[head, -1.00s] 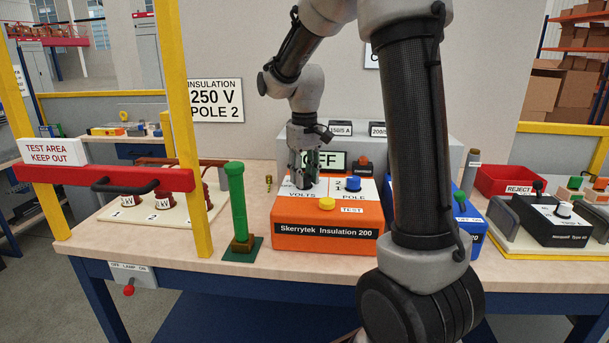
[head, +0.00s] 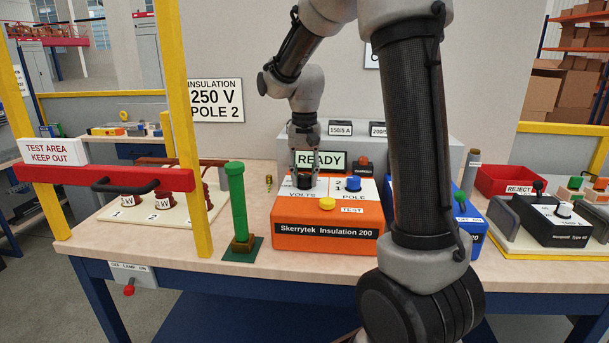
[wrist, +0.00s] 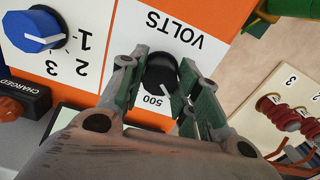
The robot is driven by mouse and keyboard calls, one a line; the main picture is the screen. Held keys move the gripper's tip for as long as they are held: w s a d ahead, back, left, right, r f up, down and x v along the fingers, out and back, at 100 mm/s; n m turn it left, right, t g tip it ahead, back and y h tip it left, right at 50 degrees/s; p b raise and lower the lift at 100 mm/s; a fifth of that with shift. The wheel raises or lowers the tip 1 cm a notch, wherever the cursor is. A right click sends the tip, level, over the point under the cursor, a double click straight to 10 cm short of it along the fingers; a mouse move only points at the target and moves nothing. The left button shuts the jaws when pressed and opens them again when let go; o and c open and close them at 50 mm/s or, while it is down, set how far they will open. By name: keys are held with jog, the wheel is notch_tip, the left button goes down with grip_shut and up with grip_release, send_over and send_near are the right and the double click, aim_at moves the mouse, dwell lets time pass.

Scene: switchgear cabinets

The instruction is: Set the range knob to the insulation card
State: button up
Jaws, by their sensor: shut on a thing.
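The insulation card (head: 215,101) on the back wall reads 250 V, POLE 2. The orange Skerrytek Insulation 200 tester (head: 327,232) stands on the bench. Its black range knob (wrist: 160,72) is by the VOLTS label. The number 500 shows beside the knob in the wrist view; other range marks are hidden by my fingers, and I cannot tell for certain where its pointer aims. My gripper (head: 304,176) points down and is shut on the range knob, with a finger on each side. The blue pole knob (wrist: 32,30) has its white pointer toward 1.
The display (head: 320,160) behind the tester reads READY. A yellow TEST button (head: 327,204) is at the tester's front. A green post (head: 238,200) stands left of it. A red barrier (head: 105,178) and yellow posts enclose the terminals. A blue unit (head: 470,213) is at right.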

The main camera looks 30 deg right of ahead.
aim_at(304, 175)
dwell(0.4)
jog(key=o, duration=1)
jog(key=shift+r, duration=0.1)
notch_tip(304, 175, up, 12)
